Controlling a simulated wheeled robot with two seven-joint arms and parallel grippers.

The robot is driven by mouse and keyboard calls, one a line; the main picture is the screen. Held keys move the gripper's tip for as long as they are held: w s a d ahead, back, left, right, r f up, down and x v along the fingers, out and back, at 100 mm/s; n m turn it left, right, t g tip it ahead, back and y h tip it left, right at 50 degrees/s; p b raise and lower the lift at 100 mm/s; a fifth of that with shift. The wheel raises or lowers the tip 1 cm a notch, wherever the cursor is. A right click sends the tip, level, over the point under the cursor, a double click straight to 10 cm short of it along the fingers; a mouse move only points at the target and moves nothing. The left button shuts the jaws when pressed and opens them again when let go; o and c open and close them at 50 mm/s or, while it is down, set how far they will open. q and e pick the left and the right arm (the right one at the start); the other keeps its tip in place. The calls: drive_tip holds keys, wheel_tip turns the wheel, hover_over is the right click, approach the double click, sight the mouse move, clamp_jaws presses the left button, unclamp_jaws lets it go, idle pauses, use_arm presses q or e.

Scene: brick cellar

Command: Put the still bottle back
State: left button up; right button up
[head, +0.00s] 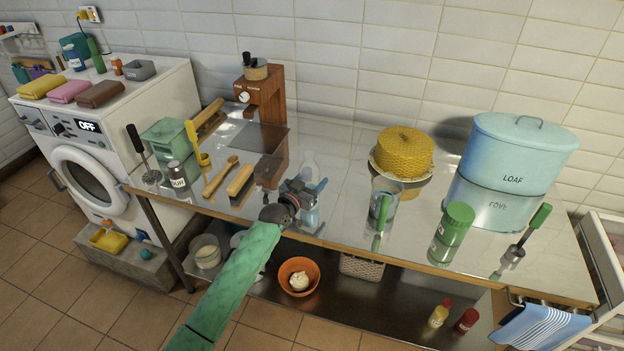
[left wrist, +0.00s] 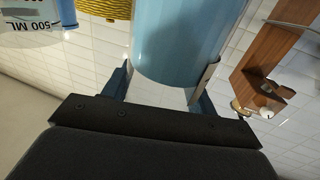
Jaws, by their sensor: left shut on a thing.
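My left gripper (head: 305,187) reaches in over the front edge of the steel table (head: 340,225). It is shut on a pale blue, see-through bottle (head: 309,165), which stands upright between the fingers. The gripper hides part of the bottle, and I cannot tell whether its base touches the table. In the left wrist view the bottle (left wrist: 180,45) fills the space between the two fingers (left wrist: 165,88); no label on it can be read. My right gripper is not in view.
A clear jug (head: 384,206) with a green-handled tool stands right of the bottle. A yellow woven dome (head: 404,152), green canister (head: 451,233) and blue bread bin (head: 508,165) are further right. Left are brushes (head: 240,181) and a wooden grinder (head: 265,98). An orange bowl (head: 312,269) sits below.

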use_arm(q)
drive_tip(key=o, duration=1.1)
drive_tip(key=shift+o, duration=1.4)
drive_tip(key=shift+r, duration=0.15)
